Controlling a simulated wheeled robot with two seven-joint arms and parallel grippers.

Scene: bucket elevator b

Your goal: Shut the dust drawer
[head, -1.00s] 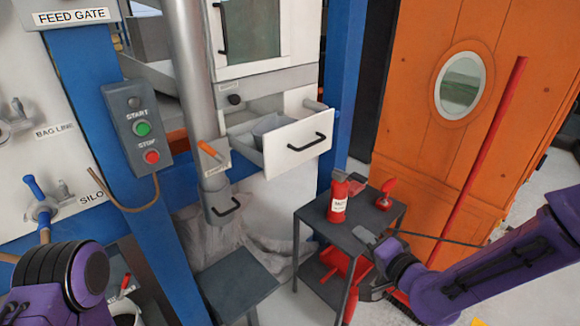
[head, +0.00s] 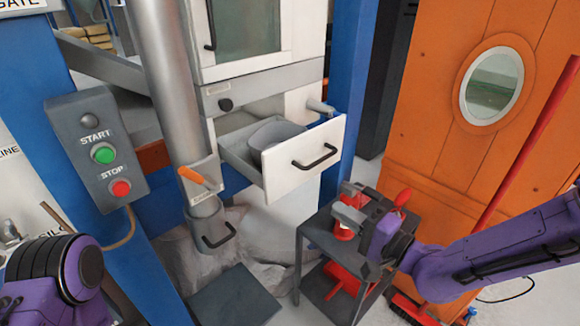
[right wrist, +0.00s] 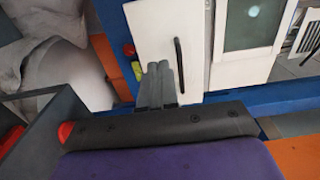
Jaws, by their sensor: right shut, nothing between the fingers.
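The dust drawer has a white front (head: 285,165) with a black bar handle (head: 317,156). It stands pulled out of the machine, with its grey inside and a grey rounded tub (head: 276,134) showing. My right gripper (head: 345,204) is shut and empty, to the right of and below the drawer front, apart from it in the head view. In the right wrist view the shut fingers (right wrist: 159,82) point toward a white panel (right wrist: 150,35) with a black bar handle (right wrist: 179,62). Only a purple part of my left arm shows; its gripper is out of view.
A dark small table (head: 318,232) stands below my right gripper, with red items partly hidden by it. A grey pipe (head: 168,85) with an orange lever (head: 192,175) stands left of the drawer. A blue post (head: 350,85) and an orange door (head: 425,105) are at the right.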

